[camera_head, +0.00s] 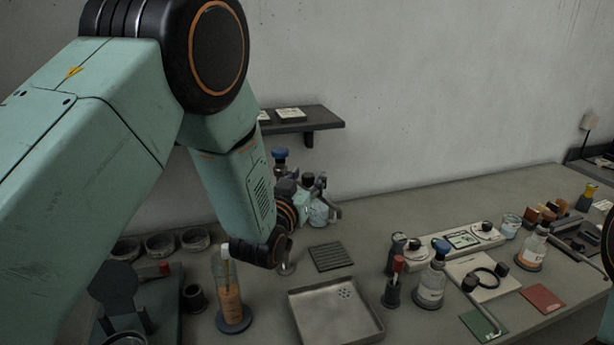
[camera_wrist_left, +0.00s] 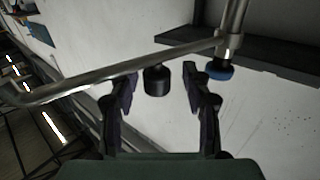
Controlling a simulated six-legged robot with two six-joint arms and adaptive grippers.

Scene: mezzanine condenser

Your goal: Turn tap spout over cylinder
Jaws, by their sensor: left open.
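My left gripper (camera_head: 324,196) is open at the back of the bench, below the wall shelf. In the left wrist view its two dark fingers (camera_wrist_left: 161,100) stand apart. A bent metal pipe, which looks like the tap spout (camera_wrist_left: 120,66), crosses just beyond the fingertips from left to upper right, where it meets an upright metal post (camera_wrist_left: 234,22). A black knob (camera_wrist_left: 157,81) shows between the fingers; I cannot tell whether anything touches. In the head view the spout cannot be made out. A tall glass cylinder (camera_head: 227,275) with orange contents stands left of my wrist. My right gripper is not in view.
A metal tray (camera_head: 292,307) lies at the front middle, with a dark ribbed mat (camera_head: 331,256) behind it. A blue-capped bottle (camera_head: 432,279) and a red-topped item (camera_head: 393,287) stand right of it. A shelf (camera_head: 325,123) juts from the wall.

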